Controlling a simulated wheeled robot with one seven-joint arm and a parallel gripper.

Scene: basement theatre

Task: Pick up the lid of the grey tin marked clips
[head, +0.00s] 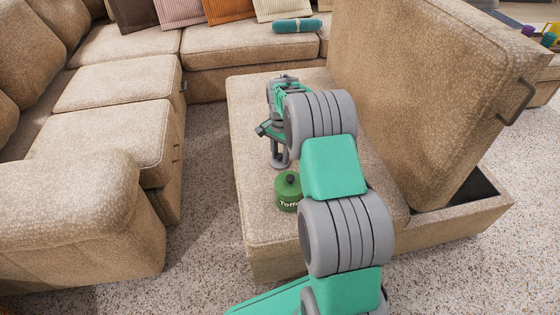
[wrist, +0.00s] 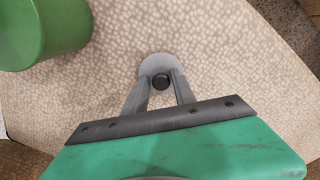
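A small round grey thing, which I take to be the grey tin's lid (wrist: 160,62), lies straight below my gripper in the wrist view. A dark round knob (wrist: 161,81) shows at its middle. The fingers of my gripper (wrist: 162,84) are apart, one on each side of the knob. I cannot tell whether they touch it. In the head view my gripper (head: 280,156) points down over the tan ottoman, and my arm hides part of it. No "clips" marking is readable, and the tin's body cannot be made out.
A green tin (head: 288,194) with a dark knob and a "Toffee"-like label stands close by on the ottoman (head: 248,190); it also shows in the wrist view (wrist: 40,32). The raised ottoman lid (head: 430,90) stands to the right. A sofa (head: 110,130) lies left, with carpet between.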

